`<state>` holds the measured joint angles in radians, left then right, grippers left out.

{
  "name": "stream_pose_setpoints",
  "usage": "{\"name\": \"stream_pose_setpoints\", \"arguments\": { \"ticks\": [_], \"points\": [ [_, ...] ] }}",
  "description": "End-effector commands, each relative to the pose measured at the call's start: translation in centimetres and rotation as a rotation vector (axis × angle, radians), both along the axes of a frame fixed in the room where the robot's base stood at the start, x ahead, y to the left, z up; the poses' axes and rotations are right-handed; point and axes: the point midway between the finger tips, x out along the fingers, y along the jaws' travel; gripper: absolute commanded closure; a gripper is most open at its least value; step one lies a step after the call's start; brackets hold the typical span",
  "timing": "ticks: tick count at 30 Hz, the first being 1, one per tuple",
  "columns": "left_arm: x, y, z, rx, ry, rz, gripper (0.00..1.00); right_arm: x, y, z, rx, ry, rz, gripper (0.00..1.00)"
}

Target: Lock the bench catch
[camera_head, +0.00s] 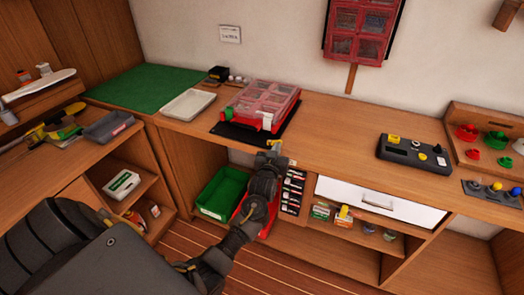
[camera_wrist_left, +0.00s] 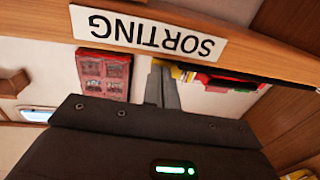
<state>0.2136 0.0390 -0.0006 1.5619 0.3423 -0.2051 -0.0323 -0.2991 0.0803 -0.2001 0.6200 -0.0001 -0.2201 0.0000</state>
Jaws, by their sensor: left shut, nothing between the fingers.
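A red case with a clear compartmented lid (camera_head: 262,103) sits on a black mat (camera_head: 232,134) on the bench. A small white tab shows on its front right. My left gripper (camera_head: 274,150) is at the bench's front edge, just in front of the case. Its fingers are shut and empty. In the upside-down left wrist view, the fingers (camera_wrist_left: 164,85) point toward the bench edge beside a SORTING label (camera_wrist_left: 148,35). A yellow piece (camera_wrist_left: 182,72) and a red part (camera_wrist_left: 222,82) show beyond them. I cannot clearly make out the catch or whether it is locked.
A grey tray (camera_head: 187,104) and green mat (camera_head: 145,87) lie left on the bench. A control box (camera_head: 412,153) stands right. Below are a green bin (camera_head: 221,193), stacked batteries (camera_head: 292,191) and a white drawer (camera_head: 380,202). The bench between case and control box is mostly clear.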

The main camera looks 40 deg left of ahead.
Motion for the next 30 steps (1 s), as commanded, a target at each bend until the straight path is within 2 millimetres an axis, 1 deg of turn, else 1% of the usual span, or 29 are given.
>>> {"name": "stream_pose_setpoints", "arguments": {
  "ticks": [3,7,21,30],
  "points": [
    [0.8,-0.7,0.1,0.000,0.001,-0.007,1.00,0.1,0.0,0.2,0.000,-0.001,0.000,0.64],
    [1.4,-0.8,0.0,-0.002,0.002,-0.007,1.00,0.0,0.0,0.3,0.000,0.000,0.000,0.64],
    [3.3,-0.4,0.0,0.000,0.001,-0.005,1.00,-0.1,0.0,0.4,0.000,0.001,0.000,0.64],
    [4.1,-0.1,0.0,0.000,0.000,-0.005,1.00,-0.1,0.0,0.3,0.000,0.001,0.000,0.64]
  ]
}}
